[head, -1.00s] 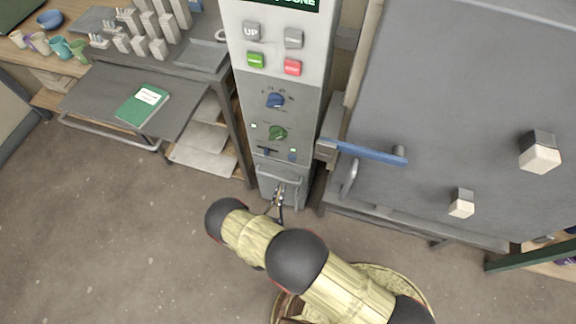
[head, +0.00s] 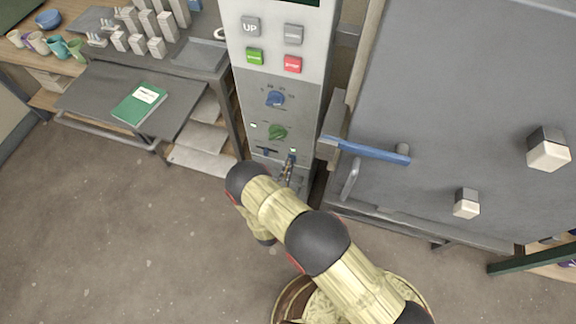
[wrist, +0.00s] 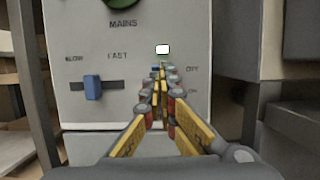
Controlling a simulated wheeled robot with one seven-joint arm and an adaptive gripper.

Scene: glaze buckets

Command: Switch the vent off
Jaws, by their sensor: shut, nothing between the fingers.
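The control panel is a grey upright cabinet (head: 240,105). In the wrist view its lower part (wrist: 75,50) shows a switch area labelled OFF above ON at the right. The blue vent switch (wrist: 154,69) there is mostly hidden behind my fingers, so I cannot tell its position. A small bright, green-edged lamp (wrist: 162,48) is just above it. My gripper (wrist: 159,72) is shut and empty, its tips in front of the switch; contact cannot be told. In the head view my gripper (head: 290,162) is at the panel's lower right.
A blue slider (wrist: 92,87) sits left, at the slow end. Above are a green mains knob (head: 278,132), a blue knob (head: 275,99) and buttons. A blue kiln door handle (head: 372,151) projects at right. A grey cart (head: 185,110) stands left; the floor is clear.

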